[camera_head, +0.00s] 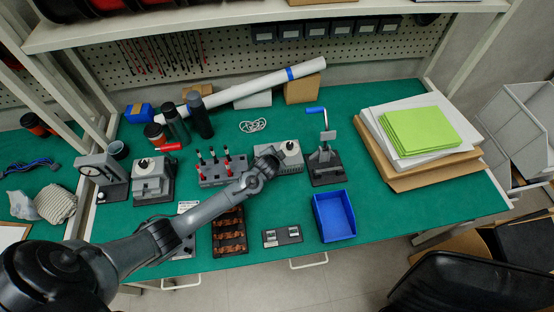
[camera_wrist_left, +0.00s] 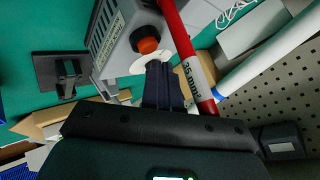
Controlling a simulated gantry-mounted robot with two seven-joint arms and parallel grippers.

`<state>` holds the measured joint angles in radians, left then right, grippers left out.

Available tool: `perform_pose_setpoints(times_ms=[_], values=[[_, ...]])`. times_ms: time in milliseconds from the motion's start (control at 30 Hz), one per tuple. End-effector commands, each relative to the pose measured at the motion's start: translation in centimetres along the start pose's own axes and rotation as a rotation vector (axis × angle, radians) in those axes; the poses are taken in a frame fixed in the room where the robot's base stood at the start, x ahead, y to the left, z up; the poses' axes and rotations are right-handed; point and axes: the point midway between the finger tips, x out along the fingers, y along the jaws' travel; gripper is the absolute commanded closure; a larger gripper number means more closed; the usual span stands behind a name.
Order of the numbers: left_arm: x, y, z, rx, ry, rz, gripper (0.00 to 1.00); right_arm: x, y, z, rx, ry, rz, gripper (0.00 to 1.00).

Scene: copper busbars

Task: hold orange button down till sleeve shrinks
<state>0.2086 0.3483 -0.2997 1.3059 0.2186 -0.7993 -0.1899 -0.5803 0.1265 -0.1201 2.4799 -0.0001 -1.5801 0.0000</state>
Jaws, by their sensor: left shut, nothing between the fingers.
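The orange button (camera_wrist_left: 147,45) is a round cap on a dark collar, on a grey machine (camera_wrist_left: 118,40) in the left wrist view. In the head view the machine (camera_head: 292,160) stands at the back middle of the bench, and my gripper hides the button. My left gripper (camera_head: 268,155) is shut and empty, over the machine's left side. In the wrist view its fingertips (camera_wrist_left: 160,68) are close beside the button; I cannot tell if they touch it. A red tube (camera_wrist_left: 180,35) marked "35 mm²" crosses close to the fingers. My right gripper is out of view.
A rack (camera_head: 210,182) with red and black upright pieces stands left of the machine. A blue-handled press (camera_head: 325,165) stands right of it. A blue tray (camera_head: 334,216) and a tray of copper pieces (camera_head: 230,238) lie in front. Open bench lies right of the press.

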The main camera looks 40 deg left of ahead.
Motion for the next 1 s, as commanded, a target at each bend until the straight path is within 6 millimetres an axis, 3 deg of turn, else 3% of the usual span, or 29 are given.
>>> perform_pose_setpoints(times_ms=[1000], values=[[0.76,0.71,0.8,0.002,-0.006,0.003,1.0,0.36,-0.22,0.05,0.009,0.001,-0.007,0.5]])
